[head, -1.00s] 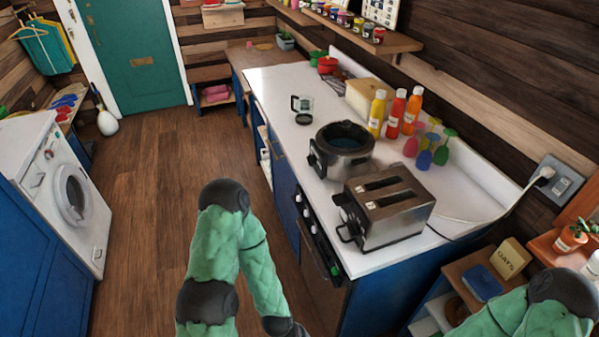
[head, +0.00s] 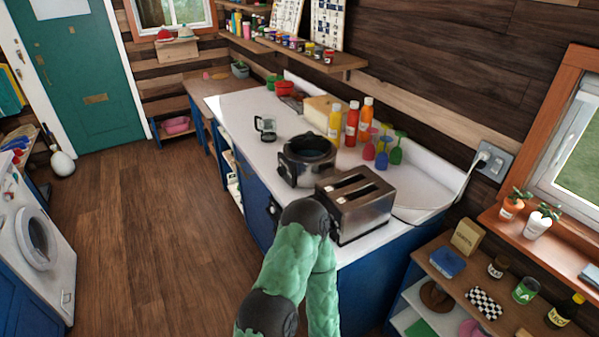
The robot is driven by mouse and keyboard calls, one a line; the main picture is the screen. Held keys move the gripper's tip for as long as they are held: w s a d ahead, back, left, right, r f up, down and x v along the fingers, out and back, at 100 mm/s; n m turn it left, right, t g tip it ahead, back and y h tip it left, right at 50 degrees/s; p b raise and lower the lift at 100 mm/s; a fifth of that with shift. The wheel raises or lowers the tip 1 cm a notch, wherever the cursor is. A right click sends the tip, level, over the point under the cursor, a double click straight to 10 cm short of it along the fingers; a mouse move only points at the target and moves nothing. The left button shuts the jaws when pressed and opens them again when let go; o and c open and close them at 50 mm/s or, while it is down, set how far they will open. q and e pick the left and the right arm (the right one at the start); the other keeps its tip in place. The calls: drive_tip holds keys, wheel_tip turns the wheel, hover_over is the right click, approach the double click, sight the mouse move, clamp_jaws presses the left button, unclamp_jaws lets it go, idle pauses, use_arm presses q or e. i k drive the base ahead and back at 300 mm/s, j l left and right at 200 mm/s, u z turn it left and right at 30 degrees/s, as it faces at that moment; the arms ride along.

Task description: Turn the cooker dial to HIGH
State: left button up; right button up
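The cooker (head: 308,162) is a round silver pot with a black rim, standing on the white counter (head: 245,118) just behind the toaster. Small dark parts show on its left side, too small to tell the dial or its setting. One of my arms, with green padding and dark joints, rises from the bottom middle, and its elbow covers part of the counter's front edge by the toaster. Neither gripper is in view, so I cannot see whether either is open or shut.
A silver toaster (head: 354,203) stands close in front of the cooker. A low shelf (head: 450,282) is at the right. Floor left of the counter is clear.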

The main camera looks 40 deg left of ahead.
sight(282, 171)
drive_tip(key=j+z, duration=0.2)
drive_tip(key=j, duration=2.1)
